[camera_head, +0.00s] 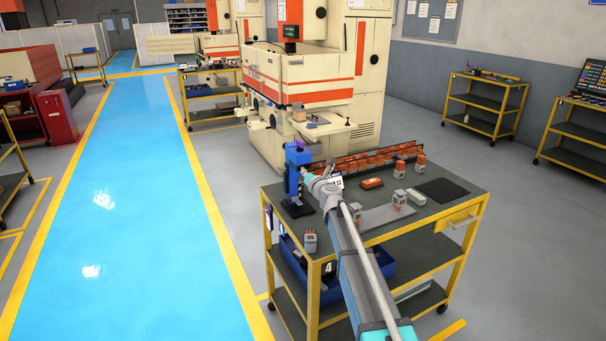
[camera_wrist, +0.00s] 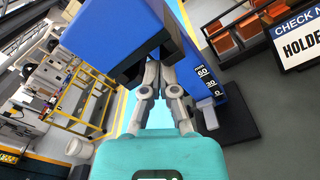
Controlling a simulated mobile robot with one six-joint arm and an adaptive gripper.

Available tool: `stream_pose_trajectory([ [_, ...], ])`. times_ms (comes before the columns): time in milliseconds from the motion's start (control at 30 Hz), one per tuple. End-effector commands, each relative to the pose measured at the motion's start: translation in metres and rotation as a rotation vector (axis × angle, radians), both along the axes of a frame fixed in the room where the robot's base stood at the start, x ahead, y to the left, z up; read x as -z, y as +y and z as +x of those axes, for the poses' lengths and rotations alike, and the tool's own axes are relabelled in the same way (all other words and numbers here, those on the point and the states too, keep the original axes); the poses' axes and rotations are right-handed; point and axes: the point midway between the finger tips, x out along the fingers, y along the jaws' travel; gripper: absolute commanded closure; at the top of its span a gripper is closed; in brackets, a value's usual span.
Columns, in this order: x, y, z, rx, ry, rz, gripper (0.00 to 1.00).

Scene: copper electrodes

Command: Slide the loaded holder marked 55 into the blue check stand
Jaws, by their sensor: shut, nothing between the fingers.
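The blue check stand (camera_head: 296,158) stands upright on a dark base at the table's back left corner. In the wrist view its blue body (camera_wrist: 112,28) fills the top, with a black scale (camera_wrist: 207,82) reading 60, 30, 0. My gripper (camera_wrist: 152,65) is shut and empty, close to the stand's upper part; whether it touches cannot be told. Grey holders stand on the table: one alone at the front left (camera_head: 310,241), others at the middle (camera_head: 354,200) and right (camera_head: 400,199). Their numbers are too small to read, so I cannot tell which is 55.
A rack (camera_head: 372,160) with several orange pieces runs along the back edge. A dark mat (camera_head: 443,190) lies at the right. A grey plate (camera_head: 378,217) lies beneath my arm. A large cream machine (camera_head: 310,80) stands behind.

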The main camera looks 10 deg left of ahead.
Motion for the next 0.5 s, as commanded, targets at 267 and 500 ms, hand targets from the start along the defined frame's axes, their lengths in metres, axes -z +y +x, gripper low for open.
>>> stream_pose_trajectory([
  [267,0.000,-0.008,-0.011,0.001,0.000,-0.001,1.00],
  [500,0.000,-0.022,-0.034,0.000,0.001,-0.002,1.00],
])
